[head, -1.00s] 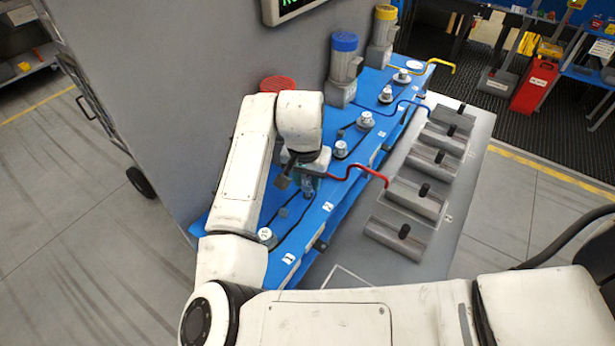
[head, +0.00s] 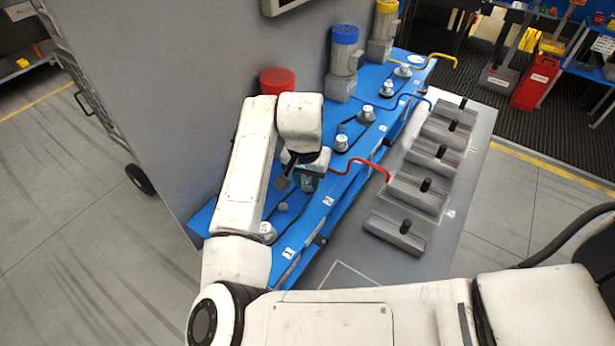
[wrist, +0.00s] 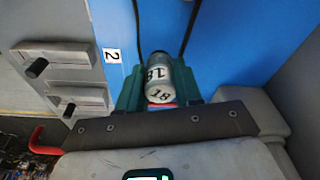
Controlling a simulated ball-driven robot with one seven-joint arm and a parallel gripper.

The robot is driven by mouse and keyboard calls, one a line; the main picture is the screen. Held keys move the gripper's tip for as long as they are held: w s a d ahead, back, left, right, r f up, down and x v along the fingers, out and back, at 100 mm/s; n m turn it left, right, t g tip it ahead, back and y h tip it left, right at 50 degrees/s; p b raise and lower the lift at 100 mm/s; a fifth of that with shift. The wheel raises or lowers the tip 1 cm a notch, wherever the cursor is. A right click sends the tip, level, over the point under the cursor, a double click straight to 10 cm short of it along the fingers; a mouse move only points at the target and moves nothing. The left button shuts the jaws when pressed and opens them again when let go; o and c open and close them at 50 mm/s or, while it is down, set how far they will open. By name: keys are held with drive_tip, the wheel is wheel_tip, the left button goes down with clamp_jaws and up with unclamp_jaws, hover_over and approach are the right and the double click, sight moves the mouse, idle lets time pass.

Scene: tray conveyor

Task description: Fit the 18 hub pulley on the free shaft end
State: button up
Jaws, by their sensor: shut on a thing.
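My gripper (wrist: 159,88) has green jaws, which are shut on a pale pulley marked 18 (wrist: 158,76). The pulley sits between the jaws above the blue deck (wrist: 235,35), with a dark round end at its far side. In the head view my gripper (head: 307,184) is low over the blue deck (head: 318,205), near the number 2 label (head: 328,200). The pulley is mostly hidden there by my wrist. I cannot make out the free shaft end or whether the pulley touches a shaft.
A red bent handle (head: 358,165) lies just right of my gripper. Pulleys with belts (head: 341,144) and motors (head: 345,62) stand farther along the deck. Several grey blocks with black knobs (head: 398,233) lie on the grey table. A grey wall (head: 170,110) stands to the left.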

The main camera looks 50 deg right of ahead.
drive_tip(key=shift+f, duration=0.4)
drive_tip(key=o, duration=1.1)
drive_tip(key=shift+r, duration=0.1)
drive_tip(key=r, duration=0.3)
drive_tip(key=a+r+b, duration=0.1)
drive_tip(key=r, duration=0.6)
drive_tip(key=shift+s+a+r, duration=0.2)
drive_tip(key=shift+a+r, duration=0.1)
